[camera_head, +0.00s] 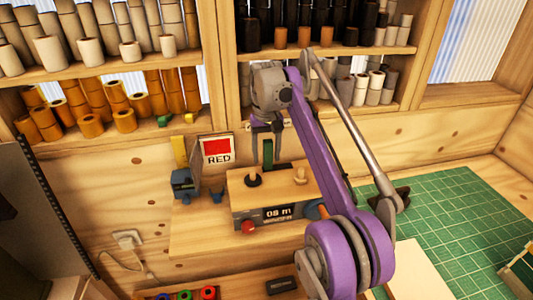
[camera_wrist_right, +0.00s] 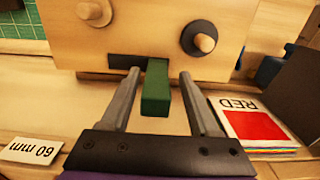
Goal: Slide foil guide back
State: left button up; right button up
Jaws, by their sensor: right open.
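The foil guide looks like a green bar in a dark slot of the winding machine; it shows in the head view (camera_head: 267,153) and in the right wrist view (camera_wrist_right: 155,90). My right gripper (camera_head: 266,133) reaches down at the machine's back side. In the right wrist view its two fingers (camera_wrist_right: 158,76) are spread, one on each side of the green bar, with visible gaps. The bar's far end is hidden in the slot. My left gripper is not in view.
A "RED" card (camera_head: 217,150) stands behind the machine. A small blue device (camera_head: 185,184) is at its left. Shelves with several rolls (camera_head: 125,120) line the back wall. A green cutting mat (camera_head: 455,220) lies to the right. Coloured rings (camera_head: 185,295) sit in front.

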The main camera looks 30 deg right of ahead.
notch_tip(320, 180, up, 11)
jog(key=p, duration=0.3)
jog(key=shift+w+f, duration=0.1)
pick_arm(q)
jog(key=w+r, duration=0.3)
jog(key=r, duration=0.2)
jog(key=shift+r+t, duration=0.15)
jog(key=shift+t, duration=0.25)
pick_arm(e)
jog(key=shift+a, duration=0.15)
jog(key=shift+s+a, duration=0.25)
jog(key=shift+s, duration=0.05)
jog(key=s+a+f+n+t, duration=0.1)
jog(key=s+a+f+t, duration=0.2)
jog(key=s+f, duration=0.9)
jog(key=s+a+f+n+t, duration=0.1)
jog(key=s+a+f+t, duration=0.2)
jog(key=s+f, duration=1)
jog(key=a, duration=0.3)
jog(key=shift+s+a+n, duration=0.2)
jog(key=shift+a+n, duration=0.15)
jog(key=shift+n, duration=0.05)
